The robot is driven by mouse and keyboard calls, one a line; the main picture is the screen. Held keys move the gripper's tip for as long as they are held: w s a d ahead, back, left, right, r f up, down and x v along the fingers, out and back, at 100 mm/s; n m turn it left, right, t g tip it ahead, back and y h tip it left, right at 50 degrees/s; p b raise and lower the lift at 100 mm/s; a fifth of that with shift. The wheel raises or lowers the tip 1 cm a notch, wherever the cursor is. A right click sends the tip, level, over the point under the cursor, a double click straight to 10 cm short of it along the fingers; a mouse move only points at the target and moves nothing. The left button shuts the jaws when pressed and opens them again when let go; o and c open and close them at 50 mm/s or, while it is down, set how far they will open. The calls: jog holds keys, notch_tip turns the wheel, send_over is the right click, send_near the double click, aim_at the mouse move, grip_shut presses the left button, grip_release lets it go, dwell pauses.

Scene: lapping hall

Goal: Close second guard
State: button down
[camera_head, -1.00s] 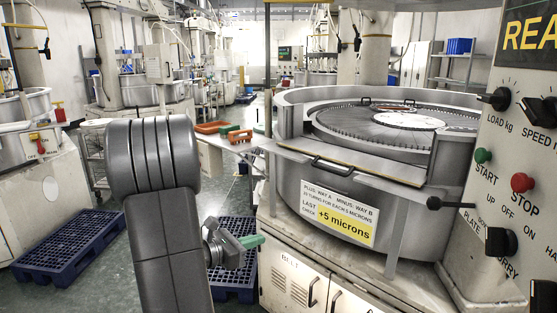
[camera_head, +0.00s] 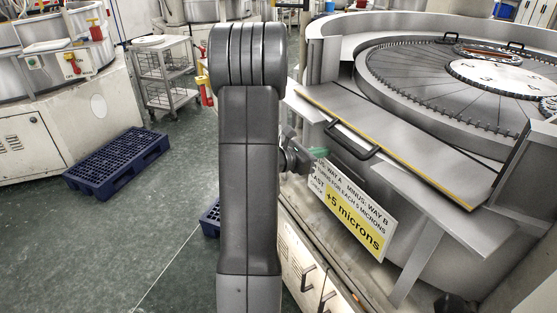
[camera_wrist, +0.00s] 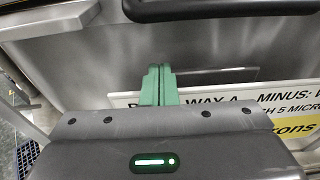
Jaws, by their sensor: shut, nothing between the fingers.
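A flat metal guard (camera_head: 405,150) with a yellow edge strip lies tilted outward in the gap of the lapping machine's round rim. Its black bar handle (camera_head: 352,142) sits near the left part of its front edge. In the wrist view the handle (camera_wrist: 225,9) runs across the top, above and beyond my fingers. My gripper (camera_head: 320,153) has green fingers, pressed together and empty. It is just below and left of the handle, by the top left corner of the sign. The fingers also show in the wrist view (camera_wrist: 159,85). My arm hides part of the machine's left side.
A white and yellow sign (camera_head: 350,215) hangs on the machine's front below the guard. A metal bracket (camera_head: 415,260) stands right of it. A blue pallet (camera_head: 115,160) and a wire trolley (camera_head: 165,75) stand at left, with open green floor between.

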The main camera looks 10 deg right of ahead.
jog(key=shift+r+p, duration=0.75)
jog(key=shift+r, duration=1.2)
